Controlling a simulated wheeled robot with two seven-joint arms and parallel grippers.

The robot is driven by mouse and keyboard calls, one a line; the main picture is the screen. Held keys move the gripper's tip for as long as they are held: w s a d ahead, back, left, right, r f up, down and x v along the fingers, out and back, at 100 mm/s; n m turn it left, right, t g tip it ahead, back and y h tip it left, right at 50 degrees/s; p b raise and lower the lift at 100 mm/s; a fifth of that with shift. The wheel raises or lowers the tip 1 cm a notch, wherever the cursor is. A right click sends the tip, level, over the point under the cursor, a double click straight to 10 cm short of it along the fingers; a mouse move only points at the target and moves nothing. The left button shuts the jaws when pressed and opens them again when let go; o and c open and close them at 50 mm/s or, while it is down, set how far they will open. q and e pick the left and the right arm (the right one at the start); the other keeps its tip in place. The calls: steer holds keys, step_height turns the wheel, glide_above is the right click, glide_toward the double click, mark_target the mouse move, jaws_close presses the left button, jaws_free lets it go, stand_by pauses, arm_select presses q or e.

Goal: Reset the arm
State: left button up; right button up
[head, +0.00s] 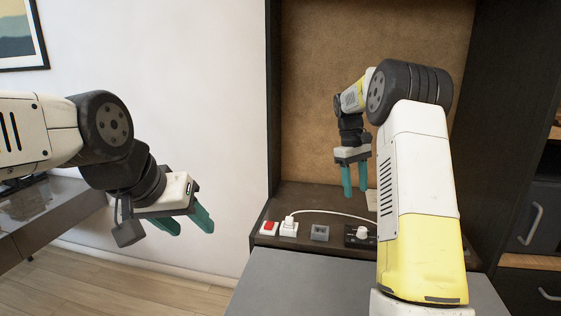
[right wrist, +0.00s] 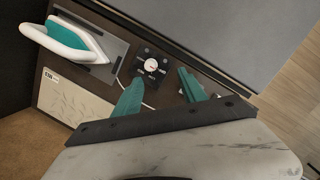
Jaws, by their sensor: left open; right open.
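My left gripper (head: 190,221) has teal fingers that stand apart. It hangs empty over the floor at the left, in front of the white wall. My right gripper (head: 355,194) is above the dark shelf of the vanity. Its two teal fingers also show spread in the right wrist view (right wrist: 162,92), with nothing between them. The right arm is stretched out toward the back of the niche, and its forearm covers part of the shelf in the head view.
On the shelf (head: 300,199) stand a red-button switch (head: 269,228), a plug in a white socket (head: 289,227), a grey square block (head: 320,233) and a dial box (right wrist: 150,66). The right wrist view shows a teal-and-white iron (right wrist: 75,42). A grey counter (head: 310,288) is in front.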

steer(key=s+a+r+m+t+y, duration=0.1)
steer(key=s+a+r+m+t, duration=0.15)
steer(key=s+a+r, duration=0.6)
steer(key=s+a+r+m+t+y, duration=0.1)
steer(key=s+r+t+y, duration=0.2)
steer(key=s, duration=1)
steer(key=s+a+f+m+t, duration=0.1)
steer(key=s+a+f+t, duration=0.1)
steer(key=s, duration=0.7)
steer(key=shift+s+a, duration=0.3)
steer(key=shift+a, duration=0.1)
